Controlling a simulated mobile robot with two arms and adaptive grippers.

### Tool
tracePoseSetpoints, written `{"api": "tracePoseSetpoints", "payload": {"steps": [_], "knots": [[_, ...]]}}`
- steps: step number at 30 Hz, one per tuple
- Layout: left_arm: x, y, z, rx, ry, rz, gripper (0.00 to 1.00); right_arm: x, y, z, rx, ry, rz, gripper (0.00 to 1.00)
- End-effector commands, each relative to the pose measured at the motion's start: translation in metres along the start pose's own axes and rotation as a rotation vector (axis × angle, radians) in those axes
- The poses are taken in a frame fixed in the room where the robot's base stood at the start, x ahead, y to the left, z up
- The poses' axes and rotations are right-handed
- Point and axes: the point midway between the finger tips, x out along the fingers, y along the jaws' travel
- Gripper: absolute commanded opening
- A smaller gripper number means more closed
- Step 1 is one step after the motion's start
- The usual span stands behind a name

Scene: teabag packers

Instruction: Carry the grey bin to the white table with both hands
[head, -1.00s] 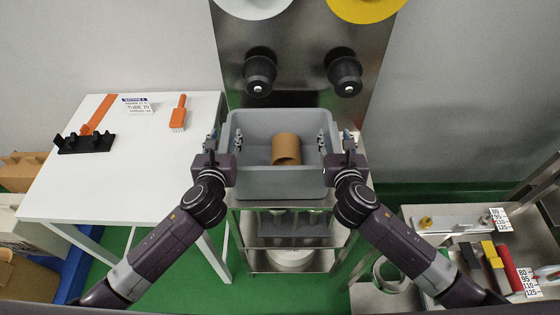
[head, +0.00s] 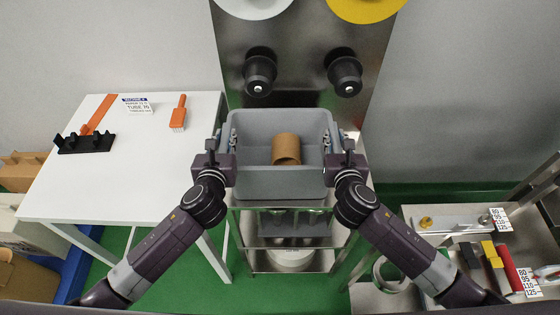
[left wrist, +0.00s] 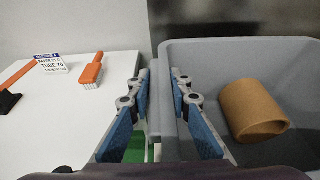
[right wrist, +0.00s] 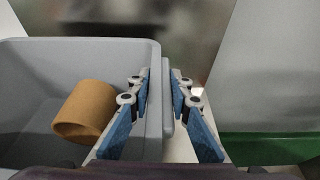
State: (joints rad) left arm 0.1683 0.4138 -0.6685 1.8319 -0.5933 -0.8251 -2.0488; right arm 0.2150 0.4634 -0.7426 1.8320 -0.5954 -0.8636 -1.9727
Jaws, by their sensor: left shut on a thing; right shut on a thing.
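The grey bin (head: 275,184) sits upright on a metal stand in the middle of the head view, with a brown cardboard tube (head: 286,148) lying inside it. My left gripper (head: 224,143) is shut on the bin's left wall; the left wrist view shows its blue fingers (left wrist: 161,80) on either side of the rim. My right gripper (head: 336,143) is shut on the right wall; the right wrist view shows its fingers (right wrist: 163,80) straddling the rim. The white table (head: 105,185) stands to the left of the bin.
On the white table are a black rack (head: 85,144), an orange brush (head: 179,112) and a label card (head: 137,104); its front part is clear. A metal panel with black knobs (head: 260,72) rises behind the bin. A bench (head: 425,238) with tools stands at lower right.

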Motion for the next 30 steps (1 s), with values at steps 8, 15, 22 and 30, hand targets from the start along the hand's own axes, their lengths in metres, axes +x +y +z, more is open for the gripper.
{"api": "tracePoseSetpoints", "payload": {"steps": [8, 15, 22, 30], "knots": [[-0.002, 0.000, 0.008, 0.001, -0.003, -0.001, 0.00, -0.002, 0.000, 0.008, 0.001, -0.003, 0.000, 0.00], [-0.008, 0.000, 0.026, 0.001, -0.003, -0.001, 0.00, -0.008, 0.000, 0.027, 0.001, -0.003, 0.000, 0.00], [-0.014, 0.000, 0.045, 0.001, -0.003, -0.001, 0.00, -0.013, 0.000, 0.045, 0.001, -0.003, 0.000, 0.00], [-0.015, 0.000, 0.050, 0.001, -0.003, -0.001, 0.00, -0.015, 0.000, 0.050, 0.001, -0.003, 0.000, 0.00]]}}
